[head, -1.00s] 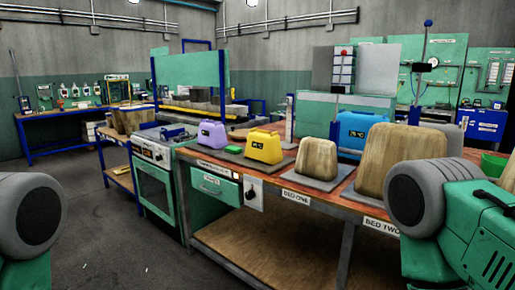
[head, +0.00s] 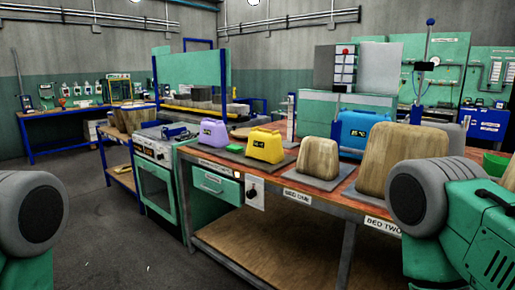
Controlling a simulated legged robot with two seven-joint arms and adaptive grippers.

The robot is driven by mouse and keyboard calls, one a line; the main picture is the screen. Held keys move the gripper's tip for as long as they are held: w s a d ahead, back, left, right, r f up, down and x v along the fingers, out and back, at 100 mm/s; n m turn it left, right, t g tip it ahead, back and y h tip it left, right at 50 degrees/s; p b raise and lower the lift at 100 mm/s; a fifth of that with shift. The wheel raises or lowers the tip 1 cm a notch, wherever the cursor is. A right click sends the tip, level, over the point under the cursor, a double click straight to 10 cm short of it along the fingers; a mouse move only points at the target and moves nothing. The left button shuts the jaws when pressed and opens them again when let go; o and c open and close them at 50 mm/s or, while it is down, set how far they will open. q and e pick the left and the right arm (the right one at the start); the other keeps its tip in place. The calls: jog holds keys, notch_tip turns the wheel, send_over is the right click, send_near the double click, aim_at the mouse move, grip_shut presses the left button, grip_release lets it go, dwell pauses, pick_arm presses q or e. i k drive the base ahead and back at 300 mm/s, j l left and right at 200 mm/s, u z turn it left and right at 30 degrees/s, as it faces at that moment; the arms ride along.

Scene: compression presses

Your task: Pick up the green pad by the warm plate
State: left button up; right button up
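A small bright green pad (head: 234,149) lies on the long bench between a purple block-shaped unit (head: 212,134) and a yellow one (head: 265,146). The purple and yellow units stand on dark flat plates. A label on the bench front below the purple unit is too small to read, so I cannot tell for sure which plate is the warm plate. Neither gripper shows; only my green and grey arm links are in the lower left and lower right corners.
The bench (head: 340,203) also bears two wooden blocks (head: 318,158) on grey plates, a blue unit (head: 363,133) and a green bowl (head: 495,164). Signs read BED ONE and BED TWO. A green oven (head: 155,188) adjoins the bench's left end. Floor (head: 95,235) at left is clear.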

aim_at(233, 148)
jog(key=i+j+z, duration=0.1)
jog(key=z, duration=0.3)
jog(key=i+j+z, duration=0.15)
jog(key=z, duration=0.3)
jog(key=i+j+z, duration=0.1)
jog(key=z, duration=0.3)
jog(key=j+z, duration=0.4)
jog(key=i+j+z, duration=0.1)
jog(key=j+z, duration=0.2)
jog(key=j, duration=0.7)
jog(key=j+z, duration=0.3)
jog(key=j, duration=0.7)
jog(key=k+j+z, duration=0.1)
jog(key=j+z, duration=0.2)
jog(key=j, duration=0.7)
